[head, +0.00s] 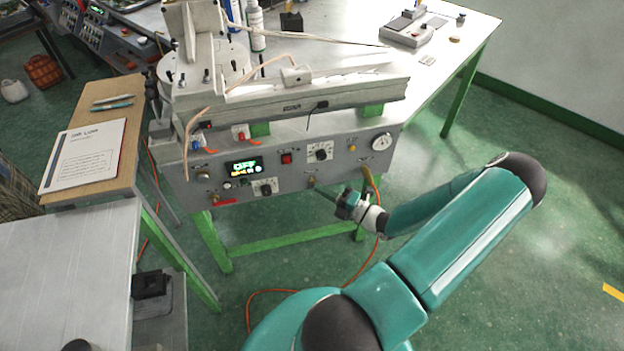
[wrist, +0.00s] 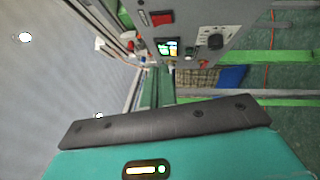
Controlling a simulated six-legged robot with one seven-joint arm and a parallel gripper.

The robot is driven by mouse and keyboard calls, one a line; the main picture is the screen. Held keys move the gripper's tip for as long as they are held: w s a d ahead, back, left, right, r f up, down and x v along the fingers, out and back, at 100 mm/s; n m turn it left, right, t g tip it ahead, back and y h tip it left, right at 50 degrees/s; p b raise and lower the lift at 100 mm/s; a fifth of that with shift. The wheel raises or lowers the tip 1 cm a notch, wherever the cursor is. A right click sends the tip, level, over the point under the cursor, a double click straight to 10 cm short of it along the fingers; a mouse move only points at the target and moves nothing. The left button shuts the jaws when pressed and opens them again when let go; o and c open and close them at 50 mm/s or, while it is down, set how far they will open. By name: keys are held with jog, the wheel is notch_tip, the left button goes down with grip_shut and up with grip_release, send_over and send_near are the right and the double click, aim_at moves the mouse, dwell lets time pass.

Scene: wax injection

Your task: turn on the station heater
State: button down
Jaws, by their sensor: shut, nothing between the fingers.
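The grey wax injection station (head: 225,190) stands in the middle of the head view, its control panel facing me. The panel has a lit display (head: 244,166) that appears to read OFF, a red switch (head: 287,158) and black rotary knobs, one upper (head: 320,151) and one lower (head: 265,188). The display (wrist: 167,47), the red switch (wrist: 162,17) and a black knob (wrist: 214,41) also show in the wrist view. My gripper (head: 326,195) is shut and empty, in front of the panel's lower right part. I cannot tell whether it touches the panel. Which control is the heater's is not legible.
A round gauge (head: 381,142) sits at the panel's right end. A white-topped table (head: 455,25) stands behind. A wooden side table (head: 85,185) with a printed sheet (head: 84,155) is at left. An orange cable (head: 290,291) lies on the floor, which is clear at right.

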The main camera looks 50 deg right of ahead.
send_near(284, 159)
jog(key=w+a, duration=0.2)
jog(key=a, duration=0.1)
jog(key=w, duration=0.1)
jog(key=w+d, duration=0.1)
jog(key=w, duration=0.1)
jog(key=shift+w+d+r, duration=0.35)
jog(key=shift+w+d, duration=0.05)
jog(key=shift+w, duration=0.1)
